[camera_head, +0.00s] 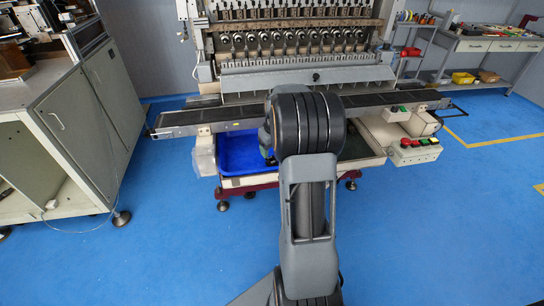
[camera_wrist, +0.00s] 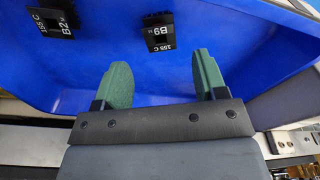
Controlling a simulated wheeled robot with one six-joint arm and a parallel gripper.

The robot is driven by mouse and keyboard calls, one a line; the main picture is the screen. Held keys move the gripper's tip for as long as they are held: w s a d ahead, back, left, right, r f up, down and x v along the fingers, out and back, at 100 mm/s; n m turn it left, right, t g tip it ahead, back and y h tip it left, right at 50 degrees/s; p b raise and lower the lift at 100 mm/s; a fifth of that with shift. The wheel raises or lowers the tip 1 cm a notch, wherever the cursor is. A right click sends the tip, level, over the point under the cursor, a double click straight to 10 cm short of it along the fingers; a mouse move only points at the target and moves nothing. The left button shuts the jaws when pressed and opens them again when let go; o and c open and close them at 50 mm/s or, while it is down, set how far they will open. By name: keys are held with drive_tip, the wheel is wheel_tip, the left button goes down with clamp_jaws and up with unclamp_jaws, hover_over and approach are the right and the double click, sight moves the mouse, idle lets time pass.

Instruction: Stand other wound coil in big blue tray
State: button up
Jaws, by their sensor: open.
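The big blue tray (camera_head: 233,156) sits low under the front of the coil winder in the head view, partly hidden by my arm. Its bare blue inside also fills much of the wrist view (camera_wrist: 240,27). Two dark pieces with white print stand out against the blue there. One, marked 155 C and B2 (camera_wrist: 54,22), is at the upper left, and the other, marked B9 (camera_wrist: 159,32), is at the upper middle. They may be wound coils; their full shape is not clear. My gripper (camera_wrist: 160,68) is open and empty, its green fingers apart over the tray below the B9 piece.
The coil winder (camera_head: 292,45) stands behind the tray, with a dark rail (camera_head: 205,116) across its front. A control box with buttons (camera_head: 413,150) is at the right. A grey cabinet (camera_head: 100,110) stands at the left. Blue floor (camera_head: 440,230) is clear at the right front.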

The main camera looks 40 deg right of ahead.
drive_tip(key=s+a+r, duration=0.5)
drive_tip(key=a+r, duration=0.4)
drive_tip(key=a, duration=0.3)
drive_tip(key=s+a+f+t, duration=0.1)
drive_tip(key=s+a, duration=1)
drive_tip(key=shift+s+a+f+n+t, duration=0.15)
drive_tip(key=shift+s+f+n+t, duration=0.15)
drive_tip(key=shift+s+f, duration=0.1)
drive_tip(key=shift+w, duration=0.1)
